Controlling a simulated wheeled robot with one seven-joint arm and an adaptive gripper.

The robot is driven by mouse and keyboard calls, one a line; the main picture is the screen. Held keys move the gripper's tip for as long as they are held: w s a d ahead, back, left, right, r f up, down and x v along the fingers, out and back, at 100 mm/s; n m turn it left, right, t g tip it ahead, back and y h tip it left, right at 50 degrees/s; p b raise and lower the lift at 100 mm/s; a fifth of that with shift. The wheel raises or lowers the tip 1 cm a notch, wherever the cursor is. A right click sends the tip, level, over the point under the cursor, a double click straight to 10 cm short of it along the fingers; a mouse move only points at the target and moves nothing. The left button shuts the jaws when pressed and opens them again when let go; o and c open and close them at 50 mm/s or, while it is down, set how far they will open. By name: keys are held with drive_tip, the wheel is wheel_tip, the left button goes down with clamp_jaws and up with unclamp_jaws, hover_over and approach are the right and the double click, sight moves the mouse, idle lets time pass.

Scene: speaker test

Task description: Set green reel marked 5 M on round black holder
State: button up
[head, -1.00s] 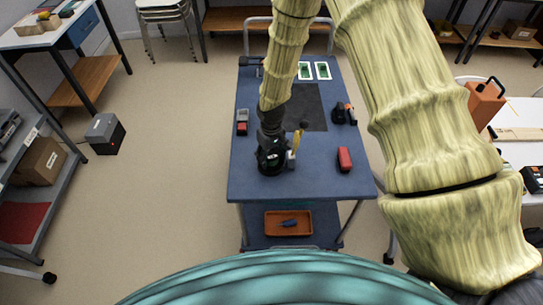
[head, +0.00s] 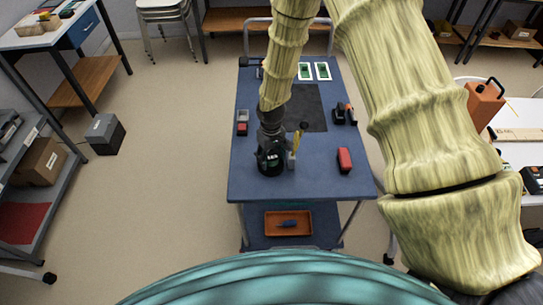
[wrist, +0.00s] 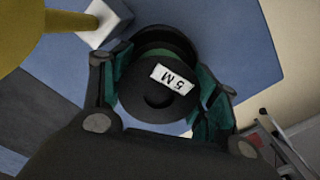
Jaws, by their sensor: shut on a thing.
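The reel marked 5 M (wrist: 150,93) shows in the wrist view with a dark round face, a white label and some green beneath it. My gripper (wrist: 160,97) is shut on it, one finger at each side. In the head view my gripper (head: 270,160) is low over the near left part of the blue trolley top (head: 250,187) and hides the reel. A dark round rim shows just beyond the reel in the wrist view. I cannot tell whether it is the round black holder or the reel's other flange, nor whether they touch.
A pale block (head: 291,160) stands close beside my gripper, with a yellow thing (head: 297,140) above it. A red thing (head: 344,159) lies to the right. The near edge is clear.

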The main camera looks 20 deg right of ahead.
sight(271, 153)
drive_tip(key=shift+f+b, duration=0.45)
drive_tip(key=shift+f, duration=0.35)
drive_tip(key=shift+r+p, duration=0.6)
drive_tip(key=shift+r, duration=0.25)
idle(1.0)
drive_tip(key=shift+f+b, duration=0.4)
drive_tip(key=shift+f, duration=0.45)
idle(0.6)
drive_tip(key=o, duration=0.8)
drive_tip(key=shift+r, duration=0.15)
drive_tip(key=shift+r+p, duration=3.4)
drive_tip(key=shift+r, duration=2)
